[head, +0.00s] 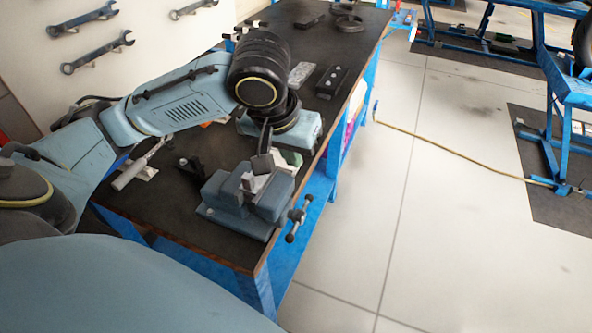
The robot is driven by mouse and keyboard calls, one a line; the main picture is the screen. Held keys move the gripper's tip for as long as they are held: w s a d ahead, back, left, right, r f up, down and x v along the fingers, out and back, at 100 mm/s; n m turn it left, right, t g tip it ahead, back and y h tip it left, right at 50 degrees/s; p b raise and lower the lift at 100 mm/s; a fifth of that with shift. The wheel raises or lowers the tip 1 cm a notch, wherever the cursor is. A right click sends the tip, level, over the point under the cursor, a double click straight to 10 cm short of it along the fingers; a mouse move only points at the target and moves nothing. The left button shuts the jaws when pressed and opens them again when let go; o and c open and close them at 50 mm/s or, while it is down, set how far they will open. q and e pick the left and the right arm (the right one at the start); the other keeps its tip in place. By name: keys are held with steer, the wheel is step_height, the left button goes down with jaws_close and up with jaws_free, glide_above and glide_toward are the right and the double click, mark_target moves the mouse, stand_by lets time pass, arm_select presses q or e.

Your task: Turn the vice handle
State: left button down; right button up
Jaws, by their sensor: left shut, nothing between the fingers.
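The blue-grey vice (229,190) is fixed near the front right corner of the dark workbench top. Its handle (297,218), a short dark bar with knobbed ends on a screw, sticks out past the bench's right edge and stands tilted. My left arm reaches in from the left over the bench. My left gripper (262,164) points down just above and behind the vice jaws, shut and empty, apart from the handle. The fingertips partly overlap the vice's back in the picture. My right gripper is out of view.
The workbench (150,200) has a blue frame. A grey-blue block (308,124) stands behind the vice, partly hidden by my wrist. A black box (332,81) lies farther back. Wrenches (97,52) hang on the left wall. The floor (370,210) right of the bench is clear, with a yellow hose.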

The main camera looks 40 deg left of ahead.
mark_target(306, 197)
arm_select(q)
steer(key=x, duration=0.4)
steer(key=b+x, duration=0.1)
steer(key=x, duration=0.3)
steer(key=b+x, duration=0.1)
steer(key=x, duration=0.3)
steer(key=shift+s+d+f, duration=0.25)
steer(key=shift+w+d+f, duration=0.1)
steer(key=shift+f, duration=0.4)
steer(key=shift+r+p, duration=0.1)
steer(key=shift+p, duration=0.3)
steer(key=g+p, duration=0.1)
steer(key=p, duration=0.3)
steer(key=w+f+g+p, duration=0.1)
steer(key=g+p, duration=0.1)
steer(key=p, duration=0.3)
steer(key=shift+h, duration=0.4)
steer(key=shift+w+f+g+p, duration=0.1)
steer(key=shift+f+g+p, duration=0.3)
steer(key=shift+g+p, duration=0.35)
steer(key=shift+f, duration=0.15)
